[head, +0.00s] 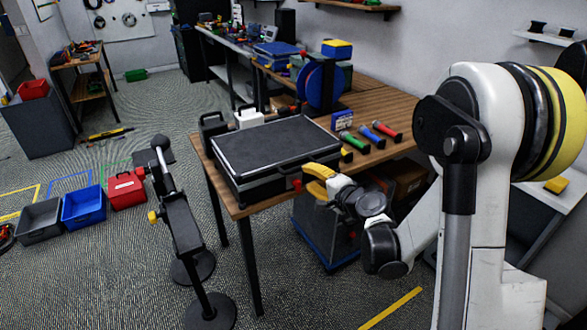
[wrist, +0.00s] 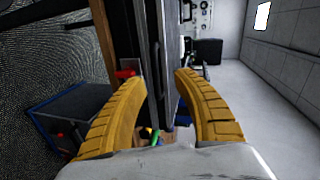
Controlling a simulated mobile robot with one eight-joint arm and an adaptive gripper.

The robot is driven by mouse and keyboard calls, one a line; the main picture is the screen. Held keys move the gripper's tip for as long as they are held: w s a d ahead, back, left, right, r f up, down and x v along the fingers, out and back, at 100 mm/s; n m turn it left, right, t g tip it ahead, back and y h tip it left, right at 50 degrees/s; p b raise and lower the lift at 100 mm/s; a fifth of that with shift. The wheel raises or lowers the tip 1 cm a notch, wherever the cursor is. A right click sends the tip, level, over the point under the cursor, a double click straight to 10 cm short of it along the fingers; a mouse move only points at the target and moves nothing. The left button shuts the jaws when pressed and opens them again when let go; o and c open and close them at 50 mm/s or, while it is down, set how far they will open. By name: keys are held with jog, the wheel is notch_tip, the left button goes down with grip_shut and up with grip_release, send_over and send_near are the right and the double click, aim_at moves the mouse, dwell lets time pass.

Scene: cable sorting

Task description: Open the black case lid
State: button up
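The black case (head: 270,145) lies flat on the wooden table with its lid shut; the lid is a dark panel with a light rim. A red latch (head: 296,184) shows on its front side, close to my gripper. My gripper (head: 312,180) has yellow fingers and is at the case's front right corner, apart from the lid as far as I can tell. In the wrist view my gripper (wrist: 163,82) is open and empty, with the case's dark side (wrist: 157,45) running past between the fingertips and a red part (wrist: 125,76) beside the left finger.
Green, blue and red flashlights (head: 371,136) lie right of the case. A black stand (head: 183,225) is left of the table's front. Blue and red bins (head: 84,207) are on the floor at left. Open floor lies in front.

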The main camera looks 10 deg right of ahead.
aim_at(298, 170)
jog(key=shift+m+t, duration=0.3)
jog(key=shift+m, duration=0.4)
jog(key=b+x, duration=0.1)
jog(key=x, duration=0.2)
jog(key=d+f+b+x, duration=0.1)
jog(key=x, duration=0.3)
jog(key=b+x, duration=0.1)
jog(key=x, duration=0.3)
jog(key=shift+d+f, duration=0.15)
jog(key=shift+f, duration=0.15)
grip_shut()
